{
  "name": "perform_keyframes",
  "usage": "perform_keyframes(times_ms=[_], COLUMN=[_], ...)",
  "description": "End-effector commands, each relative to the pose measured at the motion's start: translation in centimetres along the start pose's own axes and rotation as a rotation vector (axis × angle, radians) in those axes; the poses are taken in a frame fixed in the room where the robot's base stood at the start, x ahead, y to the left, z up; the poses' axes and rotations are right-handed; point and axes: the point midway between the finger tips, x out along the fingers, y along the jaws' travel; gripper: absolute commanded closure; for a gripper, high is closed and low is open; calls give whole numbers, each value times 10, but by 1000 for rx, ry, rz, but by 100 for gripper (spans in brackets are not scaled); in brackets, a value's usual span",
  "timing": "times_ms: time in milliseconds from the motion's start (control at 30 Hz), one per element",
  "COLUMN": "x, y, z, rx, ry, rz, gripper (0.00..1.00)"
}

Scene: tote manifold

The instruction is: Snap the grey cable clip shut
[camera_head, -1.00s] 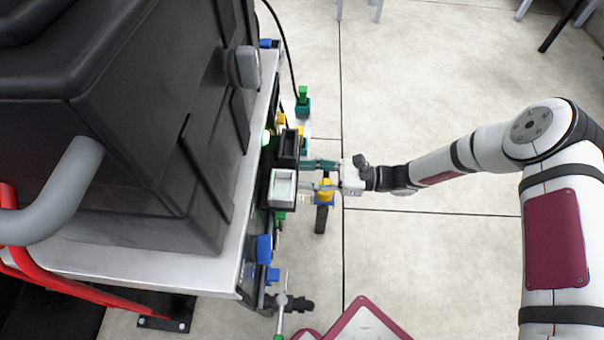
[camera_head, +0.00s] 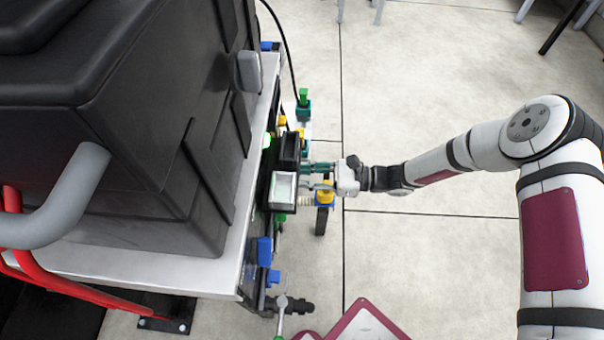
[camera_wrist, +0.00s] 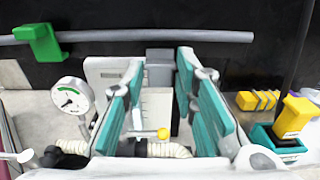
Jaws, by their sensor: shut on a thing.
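The grey cable clip (camera_wrist: 160,62) shows in the wrist view as a small grey block on the dark panel, just under a long grey cable (camera_wrist: 205,37). My gripper (camera_wrist: 160,75) has its two teal fingers on either side of the clip, with the tips close to its sides, and is shut on it. The fingertips partly hide the clip's edges, and I cannot tell whether its latch is closed. In the head view my gripper (camera_head: 306,176) reaches in from the right to the panel's side, and the clip cannot be made out there.
A green clip (camera_wrist: 40,44) holds the cable at left. A yellow-handled teal part (camera_wrist: 293,118) is at right. Open floor (camera_head: 430,250) lies right of the panel.

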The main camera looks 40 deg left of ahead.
Motion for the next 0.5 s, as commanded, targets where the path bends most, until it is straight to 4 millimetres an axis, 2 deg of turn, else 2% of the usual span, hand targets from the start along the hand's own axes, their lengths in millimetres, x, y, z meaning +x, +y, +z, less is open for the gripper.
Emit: perform_keyframes(times_ms=[267,500], x=[-1,1], y=[0,0], z=[15,29], rx=[-2,-3], ry=[159,378], rz=[0,0], gripper=[100,100])
